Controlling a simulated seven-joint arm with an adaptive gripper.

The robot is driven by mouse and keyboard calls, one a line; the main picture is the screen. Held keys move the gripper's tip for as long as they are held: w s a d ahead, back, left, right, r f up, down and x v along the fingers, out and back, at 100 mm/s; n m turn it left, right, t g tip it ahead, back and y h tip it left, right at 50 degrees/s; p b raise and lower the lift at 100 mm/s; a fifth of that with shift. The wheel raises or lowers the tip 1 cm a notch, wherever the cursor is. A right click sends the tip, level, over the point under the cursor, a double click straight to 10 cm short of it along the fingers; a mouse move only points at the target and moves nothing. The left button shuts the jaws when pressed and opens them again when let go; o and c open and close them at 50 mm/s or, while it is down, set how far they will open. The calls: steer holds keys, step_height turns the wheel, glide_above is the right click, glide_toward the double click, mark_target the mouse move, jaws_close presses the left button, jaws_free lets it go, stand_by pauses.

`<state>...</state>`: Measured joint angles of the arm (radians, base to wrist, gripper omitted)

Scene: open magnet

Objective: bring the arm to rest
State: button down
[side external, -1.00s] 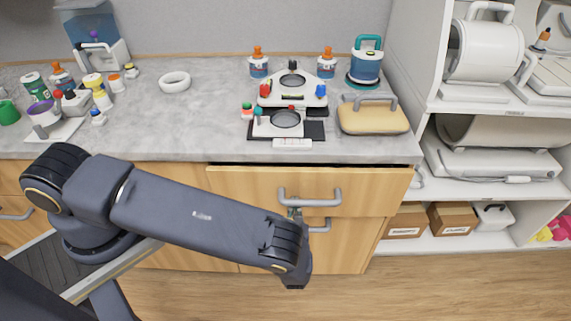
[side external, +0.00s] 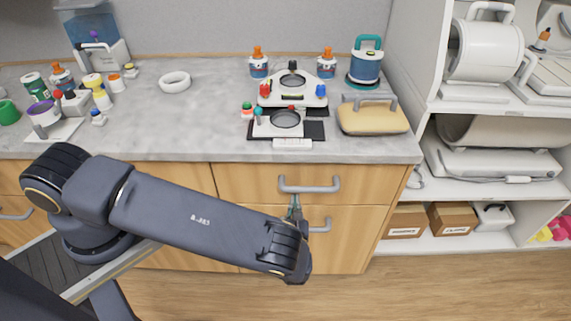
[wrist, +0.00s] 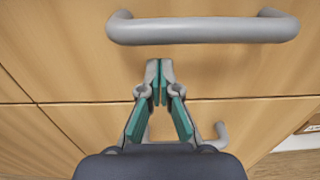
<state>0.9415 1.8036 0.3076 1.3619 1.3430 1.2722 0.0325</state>
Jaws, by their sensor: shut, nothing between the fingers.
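My arm reaches across the front of the wooden cabinet. My gripper (side external: 295,200) is at its end, just below the grey handle (side external: 309,185) of the upper drawer (side external: 245,184). In the wrist view my gripper (wrist: 160,66) has its two fingertips together with nothing between them. The upper handle (wrist: 200,30) lies just beyond the tips, with a small gap visible in that view. The upper drawer looks flush with the cabinet. The lower handle (wrist: 220,135) is partly hidden behind my gripper.
The grey counter (side external: 215,120) above holds a white device with a round dish (side external: 286,119), bottles, a tan lidded case (side external: 372,118) and a white ring (side external: 174,81). White shelves (side external: 500,105) stand at the right. The floor at front right is clear.

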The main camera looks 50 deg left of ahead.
steer(key=v, duration=1)
steer(key=w+a+r+n+g+y, duration=0.1)
steer(key=w+r+n+g, duration=0.3)
steer(key=r, duration=0.4)
steer(key=w+a+r+n+g+y, duration=0.1)
steer(key=w+r+n+g, duration=0.1)
steer(key=w+r+n, duration=0.5)
steer(key=s+a+r+n+g+h, duration=0.25)
steer(key=a+r, duration=0.25)
steer(key=r, duration=0.4)
steer(key=s+a+r+n+g+h, duration=0.1)
steer(key=a+r+n+g, duration=0.2)
steer(key=a+r, duration=0.5)
steer(key=s+a+r+n+h, duration=0.4)
steer(key=s+r+n+h, duration=0.25)
steer(key=s+r, duration=0.7)
steer(key=s+d+f+n+t+h, duration=0.3)
steer(key=s+d, duration=0.3)
steer(key=s, duration=0.3)
steer(key=shift+s+f+n+t+h, duration=0.2)
steer(key=shift+s+n+t+h, duration=0.25)
steer(key=shift+h, duration=0.45)
